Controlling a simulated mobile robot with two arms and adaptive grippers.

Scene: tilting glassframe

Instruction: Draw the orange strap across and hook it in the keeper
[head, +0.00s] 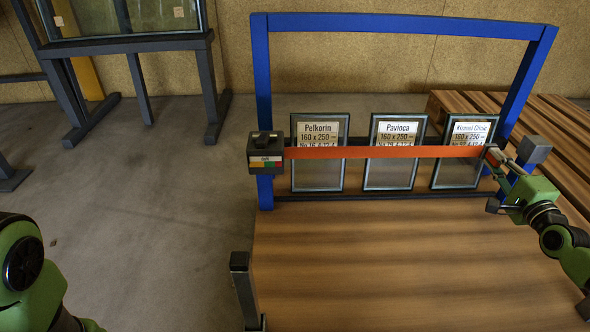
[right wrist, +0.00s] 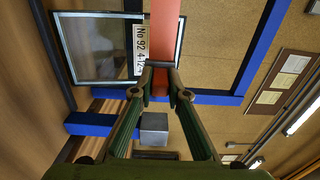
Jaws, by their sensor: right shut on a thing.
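The orange strap (head: 380,152) runs taut and nearly level from a dark reel box (head: 265,143) on the left blue post, across the front of three framed panes. My right gripper (head: 496,157) is shut on the strap's right end, close to the right blue post. In the right wrist view the fingertips (right wrist: 158,76) pinch the strap (right wrist: 165,32). A grey block (head: 535,149), apparently the keeper, sits on the right post just right of the gripper. It also shows in the right wrist view (right wrist: 154,129), apart from the strap. My left gripper is outside the frame.
The panes (head: 319,172), (head: 393,175) and (head: 458,176) stand on a rail inside the blue frame (head: 400,25). A wooden deck (head: 400,260) lies in front, with a short dark post (head: 243,275) at its left corner. Another glass rack stands back left. The floor between is clear.

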